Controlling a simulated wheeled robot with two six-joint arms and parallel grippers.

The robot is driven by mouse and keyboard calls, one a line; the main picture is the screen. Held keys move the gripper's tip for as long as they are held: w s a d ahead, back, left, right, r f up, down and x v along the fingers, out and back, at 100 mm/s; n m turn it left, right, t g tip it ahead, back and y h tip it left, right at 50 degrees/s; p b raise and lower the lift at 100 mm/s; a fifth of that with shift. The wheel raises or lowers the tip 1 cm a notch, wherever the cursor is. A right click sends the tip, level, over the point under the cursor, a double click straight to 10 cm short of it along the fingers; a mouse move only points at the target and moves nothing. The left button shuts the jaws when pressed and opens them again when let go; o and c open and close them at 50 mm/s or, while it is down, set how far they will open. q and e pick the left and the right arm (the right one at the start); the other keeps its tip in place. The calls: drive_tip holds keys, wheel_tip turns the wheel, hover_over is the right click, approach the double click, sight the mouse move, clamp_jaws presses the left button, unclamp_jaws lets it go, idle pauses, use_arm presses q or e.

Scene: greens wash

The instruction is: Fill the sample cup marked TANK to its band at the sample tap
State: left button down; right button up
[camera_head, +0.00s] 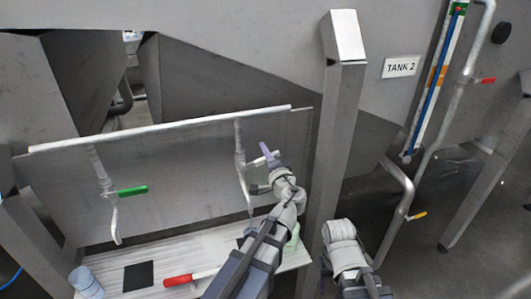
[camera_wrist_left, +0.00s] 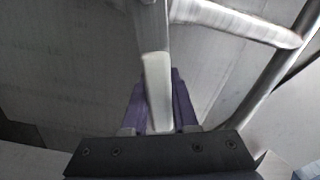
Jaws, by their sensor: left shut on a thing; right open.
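My left gripper (camera_head: 266,154) has purple fingers and is at the right-hand tap (camera_head: 240,165) on the steel panel. In the left wrist view its fingers (camera_wrist_left: 160,105) are shut on a pale tap handle (camera_wrist_left: 157,85). The tap's spout points down behind my left arm. A small bluish patch below the spout is mostly hidden; I cannot tell if it is a cup. A pale green thing (camera_head: 292,241) shows partly behind my arm. A blue-grey cup (camera_head: 86,281) stands at the shelf's left end.
The white slatted shelf (camera_head: 112,266) holds a black square mat (camera_head: 138,275) and a red-handled tool (camera_head: 178,281). A green-handled tap (camera_head: 132,191) hangs at left. A steel post (camera_head: 335,140) stands right of my left gripper. A TANK 2 sign (camera_head: 400,67) is behind.

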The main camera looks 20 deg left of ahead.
use_arm(q)
drive_tip(key=shift+f, duration=0.1)
idle(0.7)
wheel_tip(320, 180, down, 2)
drive_tip(key=m+b, duration=0.1)
drive_tip(key=m, duration=0.1)
drive_tip(key=m+b, duration=0.1)
drive_tip(key=shift+d+f+m+b, duration=0.15)
drive_tip(key=shift+f+m+b, duration=0.1)
drive_tip(key=shift+m+b, duration=0.15)
drive_tip(key=c, duration=0.7)
unclamp_jaws()
